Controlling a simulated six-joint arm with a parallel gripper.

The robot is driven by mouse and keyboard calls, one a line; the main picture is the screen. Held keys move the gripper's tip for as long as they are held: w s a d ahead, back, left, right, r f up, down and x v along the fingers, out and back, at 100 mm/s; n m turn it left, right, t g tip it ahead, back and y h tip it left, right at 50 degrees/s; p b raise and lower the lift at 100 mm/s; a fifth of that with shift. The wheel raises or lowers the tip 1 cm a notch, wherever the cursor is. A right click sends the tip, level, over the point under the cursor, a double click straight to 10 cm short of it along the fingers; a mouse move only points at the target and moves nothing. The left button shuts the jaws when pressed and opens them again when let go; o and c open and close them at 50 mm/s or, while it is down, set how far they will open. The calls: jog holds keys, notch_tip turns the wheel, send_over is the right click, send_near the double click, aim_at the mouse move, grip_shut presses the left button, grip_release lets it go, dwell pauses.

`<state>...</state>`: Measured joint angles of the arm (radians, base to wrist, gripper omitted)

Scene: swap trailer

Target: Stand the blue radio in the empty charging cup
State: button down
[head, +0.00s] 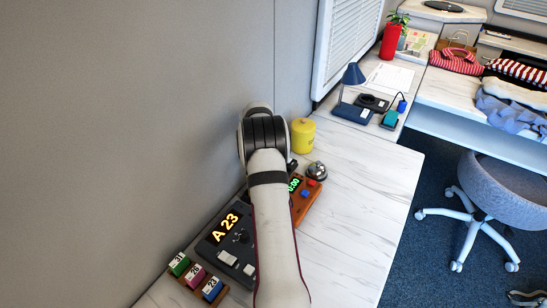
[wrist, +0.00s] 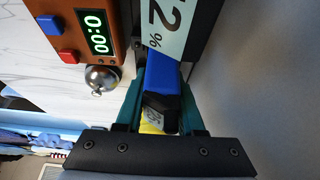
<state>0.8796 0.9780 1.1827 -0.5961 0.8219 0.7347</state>
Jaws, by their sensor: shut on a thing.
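The blue radio (wrist: 165,75) is in the wrist view, a blue block with a black end and a small pale label. My gripper (wrist: 163,95) is shut on it, with a teal finger along each side. The radio's far end meets the lower edge of a pale panel (wrist: 168,25) marked with large digits and a percent sign; I cannot tell whether they touch. A dark housing surrounds this panel. In the head view my own arm hides the gripper and the radio. I cannot make out the empty charging cup in either view.
An orange-brown timer box (wrist: 75,25) and a silver bell (wrist: 101,77) lie close to the gripper. In the head view a yellow canister (head: 303,136) stands behind; a dark console (head: 218,245) reading A 23 and several tagged blocks (head: 195,275) are nearer.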

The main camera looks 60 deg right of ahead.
jog(key=shift+f, duration=0.25)
jog(key=c, duration=0.8)
grip_release()
jog(key=v, duration=1.1)
jog(key=shift+f, duration=0.1)
